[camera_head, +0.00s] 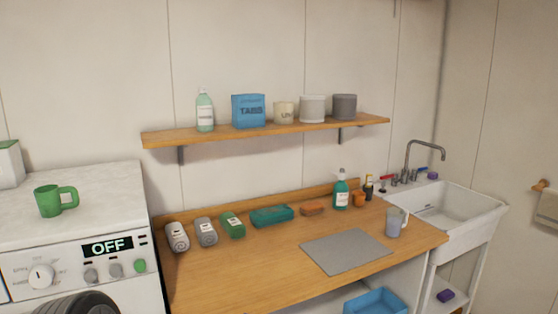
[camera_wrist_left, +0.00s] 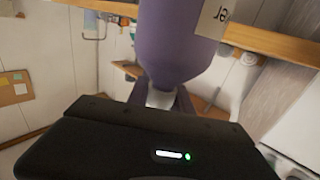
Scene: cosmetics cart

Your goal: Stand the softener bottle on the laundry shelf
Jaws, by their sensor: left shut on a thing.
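My left gripper (camera_wrist_left: 163,98) is shut on the pale cap and neck of a purple bottle (camera_wrist_left: 180,45), apparently the softener bottle. A cream label (camera_wrist_left: 217,17) with partly readable letters shows on its side; its far end is cut off by the frame. Neither the purple bottle nor either gripper shows in the head view. The wooden wall shelf (camera_head: 270,133) runs across the head view above the counter. Whether the bottle touches any surface is not clear.
On the shelf stand a pale green bottle (camera_head: 205,112), a blue box (camera_head: 248,111), a cream jar (camera_head: 284,113), a white canister (camera_head: 313,108) and a grey canister (camera_head: 344,106). Bare shelf shows at its left end. A wooden board (camera_wrist_left: 265,42) passes behind the held bottle.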

